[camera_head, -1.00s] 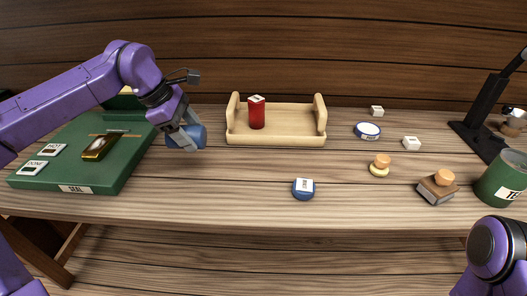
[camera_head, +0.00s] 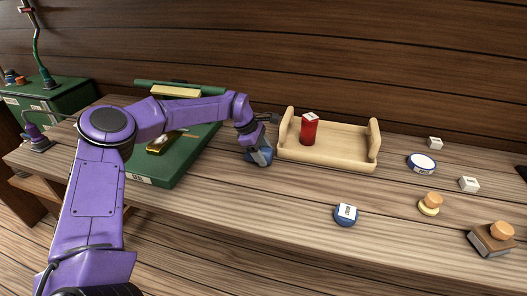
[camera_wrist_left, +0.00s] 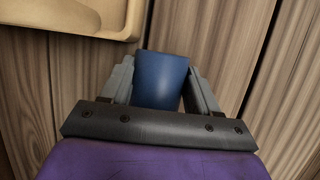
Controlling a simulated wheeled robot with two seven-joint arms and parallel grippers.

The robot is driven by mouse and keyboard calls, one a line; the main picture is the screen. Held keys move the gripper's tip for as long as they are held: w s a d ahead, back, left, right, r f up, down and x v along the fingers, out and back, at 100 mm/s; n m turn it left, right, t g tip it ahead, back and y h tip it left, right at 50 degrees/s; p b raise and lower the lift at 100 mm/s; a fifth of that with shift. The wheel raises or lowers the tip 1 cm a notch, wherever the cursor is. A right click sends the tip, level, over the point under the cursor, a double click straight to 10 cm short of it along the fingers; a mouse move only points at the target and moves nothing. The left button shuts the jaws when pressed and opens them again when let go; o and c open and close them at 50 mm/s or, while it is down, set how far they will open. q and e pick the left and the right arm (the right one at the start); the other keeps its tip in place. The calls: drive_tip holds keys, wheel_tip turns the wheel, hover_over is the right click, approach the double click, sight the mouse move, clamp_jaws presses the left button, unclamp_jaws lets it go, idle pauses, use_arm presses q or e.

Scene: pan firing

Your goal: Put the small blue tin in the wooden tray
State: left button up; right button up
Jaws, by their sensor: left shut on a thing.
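A small blue tin (camera_head: 263,157) is between the fingers of my left gripper (camera_head: 258,154), just left of the wooden tray (camera_head: 330,158). In the left wrist view the tin (camera_wrist_left: 160,80) sits upright between both grey fingers of the gripper (camera_wrist_left: 160,88), and the tray's rim (camera_wrist_left: 75,27) shows at upper left. The tin is outside the tray; I cannot tell whether it touches the table. A red tin (camera_head: 309,132) with a white top stands in the tray, towards its left end. My right gripper is out of view.
A green box (camera_head: 185,165) with a gold bar is left of the gripper. A round blue labelled item (camera_head: 345,216) lies in front of the tray. Right of it are a blue-rimmed dish (camera_head: 421,163), white blocks and wooden-knobbed pieces. The tray's right part is clear.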

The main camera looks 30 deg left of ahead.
use_arm(q)
drive_tip(key=shift+f, duration=0.1)
drive_tip(key=o, duration=1.1)
drive_tip(key=shift+o, duration=0.2)
